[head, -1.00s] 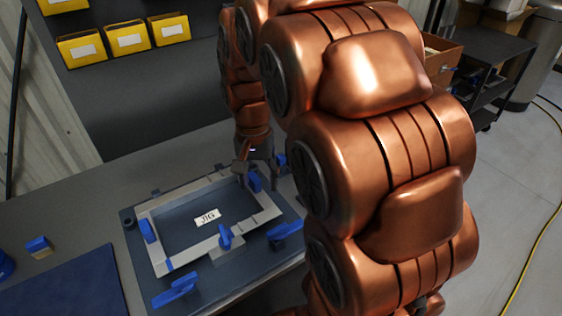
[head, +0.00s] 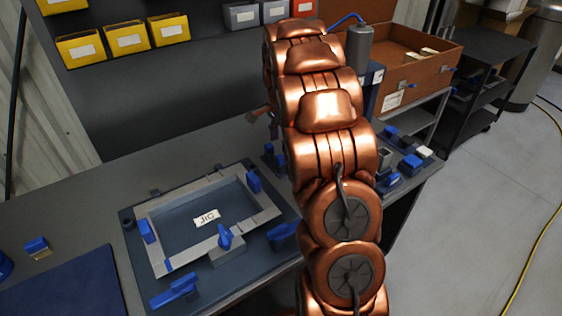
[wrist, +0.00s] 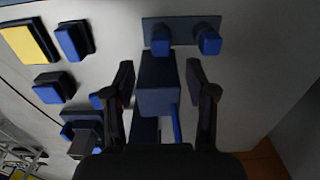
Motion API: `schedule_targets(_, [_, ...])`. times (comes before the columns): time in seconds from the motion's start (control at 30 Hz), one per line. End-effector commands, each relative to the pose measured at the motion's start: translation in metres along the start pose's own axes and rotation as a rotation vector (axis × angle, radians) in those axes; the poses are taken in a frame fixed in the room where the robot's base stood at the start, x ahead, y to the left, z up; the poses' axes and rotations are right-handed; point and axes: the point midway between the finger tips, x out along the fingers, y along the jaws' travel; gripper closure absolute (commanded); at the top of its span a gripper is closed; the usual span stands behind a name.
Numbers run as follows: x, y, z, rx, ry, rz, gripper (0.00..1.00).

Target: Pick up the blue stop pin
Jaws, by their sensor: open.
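Two blue pins, a left one (wrist: 160,40) and a right one (wrist: 208,40), stand on a dark plate (wrist: 184,24) at the top of the wrist view; I cannot tell which is the stop pin. In the head view, small blue pieces (head: 269,150) show beside my arm, right of the jig. My gripper (wrist: 160,76) is open, with its fingers apart and nothing held. A dark blue block (wrist: 158,98) lies between the fingers in the picture; its depth is unclear. The pins are beyond the fingertips.
The jig (head: 150,262) with blue clamps covers the bench front. Several blue blocks (head: 410,164) and a white-topped one (head: 424,152) lie right of my arm. A grey cylinder (head: 359,45) with a blue hose stands behind it, near a brown case (head: 430,52).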

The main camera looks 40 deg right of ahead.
Motion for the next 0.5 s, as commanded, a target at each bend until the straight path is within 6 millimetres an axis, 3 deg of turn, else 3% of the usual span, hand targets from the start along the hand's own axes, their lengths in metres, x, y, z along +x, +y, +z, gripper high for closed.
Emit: schedule_targets(0.5, [0.046,0.001,-0.001,0.0,-0.004,0.007,0.44])
